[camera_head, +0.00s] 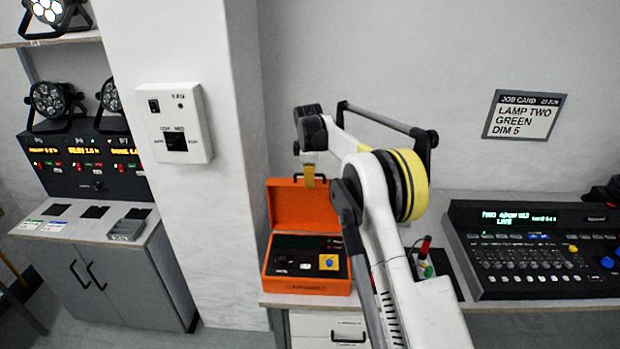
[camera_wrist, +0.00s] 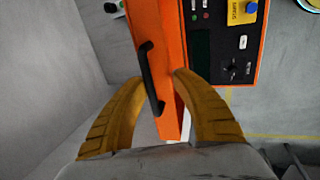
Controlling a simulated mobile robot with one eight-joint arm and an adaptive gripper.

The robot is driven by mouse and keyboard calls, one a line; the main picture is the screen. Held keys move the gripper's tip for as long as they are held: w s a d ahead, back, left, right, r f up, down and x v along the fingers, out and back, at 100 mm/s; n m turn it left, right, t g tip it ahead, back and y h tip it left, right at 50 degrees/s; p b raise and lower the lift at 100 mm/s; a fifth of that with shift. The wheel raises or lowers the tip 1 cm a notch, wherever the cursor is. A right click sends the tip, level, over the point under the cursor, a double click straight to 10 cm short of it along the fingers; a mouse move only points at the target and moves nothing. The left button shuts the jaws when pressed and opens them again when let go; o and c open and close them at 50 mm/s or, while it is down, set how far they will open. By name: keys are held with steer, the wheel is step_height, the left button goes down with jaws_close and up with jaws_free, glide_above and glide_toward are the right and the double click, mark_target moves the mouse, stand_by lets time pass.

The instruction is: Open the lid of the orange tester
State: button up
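The orange tester (camera_head: 308,286) sits on the bench top in the head view. Its lid (camera_head: 300,207) stands raised at the back, and the dark panel with a yellow block and blue knob is uncovered. My gripper (camera_head: 309,176) is at the upper edge of the raised lid. In the wrist view, the lid (camera_wrist: 172,50) is seen nearly edge-on, with a black handle (camera_wrist: 150,78) on it. My gripper's yellow fingers (camera_wrist: 157,77) are apart, one on each side of the handle. Whether either finger touches the lid is unclear.
A white wall box (camera_head: 174,124) is on the pillar left of the tester. A lighting console (camera_head: 540,250) stands on the bench at right, with small coloured items (camera_head: 425,258) between. A job card (camera_head: 523,115) hangs on the wall. Lamps and a dimmer rack (camera_head: 88,160) are at left.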

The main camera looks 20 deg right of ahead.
steer(key=v, duration=1.2)
